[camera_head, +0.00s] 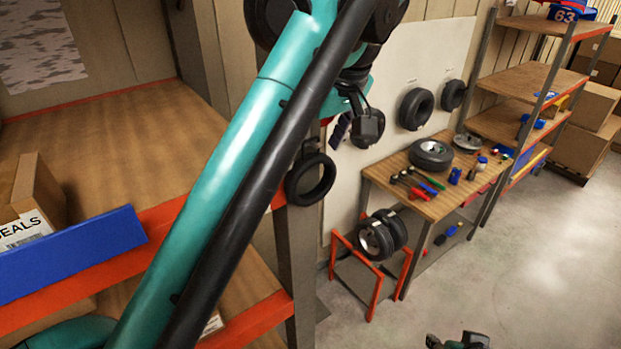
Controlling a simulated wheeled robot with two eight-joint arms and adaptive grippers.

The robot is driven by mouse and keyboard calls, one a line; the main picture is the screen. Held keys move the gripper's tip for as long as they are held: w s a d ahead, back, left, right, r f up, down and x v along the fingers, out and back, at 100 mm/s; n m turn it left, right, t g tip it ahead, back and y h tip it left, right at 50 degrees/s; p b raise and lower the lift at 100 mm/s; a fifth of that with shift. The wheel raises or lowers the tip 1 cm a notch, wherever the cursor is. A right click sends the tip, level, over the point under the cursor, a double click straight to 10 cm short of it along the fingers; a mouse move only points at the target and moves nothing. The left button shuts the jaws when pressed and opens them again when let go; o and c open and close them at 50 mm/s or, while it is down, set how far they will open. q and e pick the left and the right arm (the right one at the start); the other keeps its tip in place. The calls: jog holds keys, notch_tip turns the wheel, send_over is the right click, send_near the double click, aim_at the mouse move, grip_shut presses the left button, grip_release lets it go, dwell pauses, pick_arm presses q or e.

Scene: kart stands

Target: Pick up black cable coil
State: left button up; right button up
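The black cable coil (311,180) is a dark ring at the centre, in front of the shelf's grey corner post. My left gripper (311,152) reaches down from the top of the arm, and its dark fingertips meet the coil's upper rim. It appears shut on that rim, with the coil hanging upright below, clear of the shelf boards. The exact finger contact is small and dark. Part of my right gripper (459,341) shows at the bottom edge over the floor, mostly cut off.
A wooden shelf with orange edges (252,320) fills the left, with a SEALS box (37,203) and blue strip (70,255). A workbench (436,206) with tools and a tire (431,154) stands right of centre, beside an orange tire stand (376,293). The right floor is clear.

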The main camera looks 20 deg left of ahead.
pick_arm(q)
jog(key=shift+d, duration=0.1)
jog(key=c, duration=1)
jog(key=shift+s, duration=0.1)
grip_shut()
jog(key=shift+d, duration=0.1)
